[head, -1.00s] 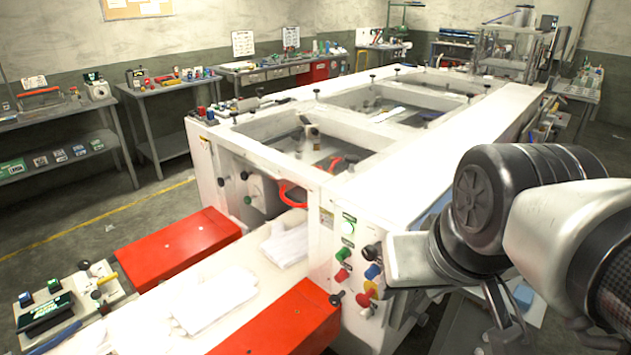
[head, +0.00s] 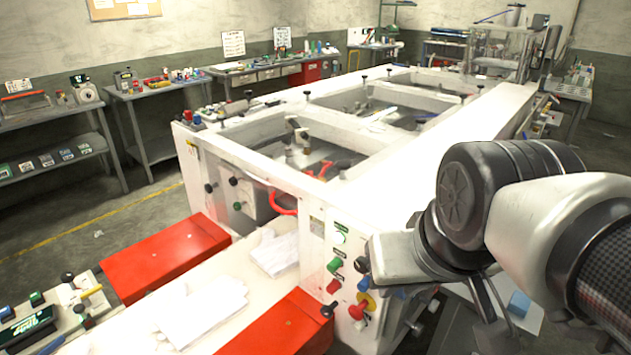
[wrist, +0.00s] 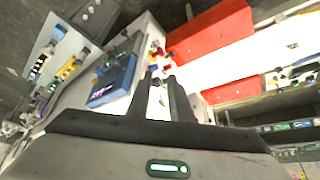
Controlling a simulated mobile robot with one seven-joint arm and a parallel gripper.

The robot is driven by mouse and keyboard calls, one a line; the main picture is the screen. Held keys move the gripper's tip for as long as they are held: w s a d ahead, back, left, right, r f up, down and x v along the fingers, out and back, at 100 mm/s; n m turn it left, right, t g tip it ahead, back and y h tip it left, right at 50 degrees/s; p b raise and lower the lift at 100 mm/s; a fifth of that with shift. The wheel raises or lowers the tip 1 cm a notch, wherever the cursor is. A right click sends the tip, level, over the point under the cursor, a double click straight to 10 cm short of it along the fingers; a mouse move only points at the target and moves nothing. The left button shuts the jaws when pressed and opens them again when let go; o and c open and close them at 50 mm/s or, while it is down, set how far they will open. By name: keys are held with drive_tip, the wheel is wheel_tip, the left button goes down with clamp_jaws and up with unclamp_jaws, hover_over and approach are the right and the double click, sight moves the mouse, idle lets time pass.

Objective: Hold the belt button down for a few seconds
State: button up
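The control panel on the near end of the white machine (head: 316,262) carries several buttons in the head view. A pale green one (head: 340,237) sits at the top, with a green one (head: 334,265) and a red one (head: 333,286) below. A black knob (head: 361,264), a blue button (head: 364,284) and a red button on yellow (head: 357,310) are to the right. Their labels are too small to read, so I cannot tell which is the belt button. In the wrist view my gripper (wrist: 159,76) has its fingers apart, pointing toward the panel area. Contact cannot be judged; my arm hides the fingertips in the head view.
A black knob (head: 327,310) sticks out by the panel. A blue screen unit (wrist: 112,82) shows in the wrist view. Benches (head: 160,92) line the back wall.

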clamp_jaws()
idle(1.4)
